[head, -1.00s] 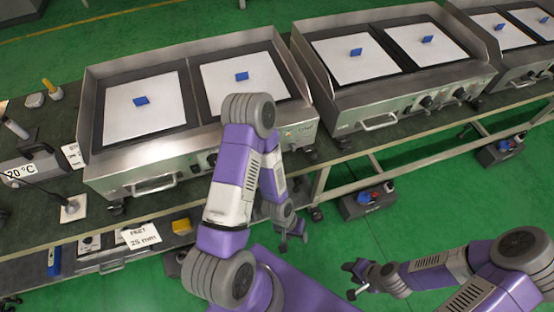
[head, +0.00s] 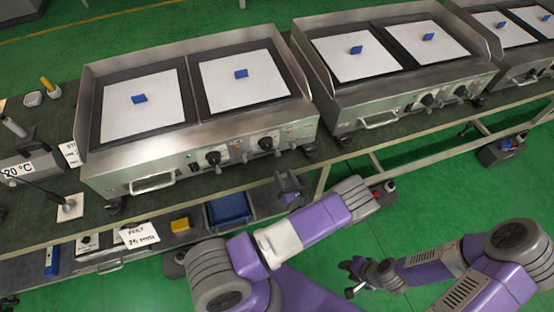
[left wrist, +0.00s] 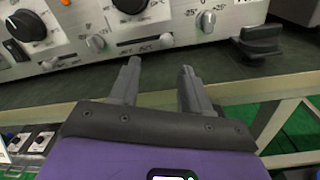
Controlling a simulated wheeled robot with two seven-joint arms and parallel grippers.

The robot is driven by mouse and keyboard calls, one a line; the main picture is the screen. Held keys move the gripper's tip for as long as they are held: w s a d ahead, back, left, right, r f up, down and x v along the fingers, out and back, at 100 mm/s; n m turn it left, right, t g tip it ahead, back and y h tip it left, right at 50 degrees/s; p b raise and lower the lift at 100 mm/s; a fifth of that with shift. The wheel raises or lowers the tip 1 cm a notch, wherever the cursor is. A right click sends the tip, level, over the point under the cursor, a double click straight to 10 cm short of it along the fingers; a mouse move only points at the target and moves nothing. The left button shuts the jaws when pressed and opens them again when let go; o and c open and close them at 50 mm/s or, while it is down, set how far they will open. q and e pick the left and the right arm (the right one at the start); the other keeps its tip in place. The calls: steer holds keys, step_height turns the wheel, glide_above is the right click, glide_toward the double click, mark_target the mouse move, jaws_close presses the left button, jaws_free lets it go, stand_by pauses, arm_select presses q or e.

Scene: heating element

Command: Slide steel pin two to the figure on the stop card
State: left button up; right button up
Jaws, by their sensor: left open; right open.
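The front panel (head: 238,157) of the left griddle carries black knobs, and it shows close up in the left wrist view (left wrist: 180,22). There, small silver pieces stand by the printed scales, one left (left wrist: 96,43) and one right (left wrist: 207,21); I cannot tell which is steel pin two. My left gripper (head: 291,186) is open and empty, just below and in front of the panel; its fingers (left wrist: 160,66) point at it without visible contact. A partly hidden card (head: 70,153) starts with "ST"; its figure is not readable. My right gripper (head: 354,279) is open and empty at the lower right.
A white card (head: 138,235) with "25 mm" lies on the lower shelf, near a yellow block (head: 180,225) and a blue tray (head: 229,208). A second griddle (head: 400,70) stands to the right. A "20 °C" display (head: 18,170) is at the left.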

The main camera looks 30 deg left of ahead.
mark_target(279, 156)
arm_select(q)
steer(key=shift+m+t, duration=0.3)
steer(key=x, duration=0.2)
steer(key=b+x, duration=0.1)
steer(key=x, duration=0.4)
steer(key=shift+w+d+r+b, duration=0.15)
steer(key=shift+w+b, duration=0.15)
steer(key=shift+w, duration=0.2)
jaws_close()
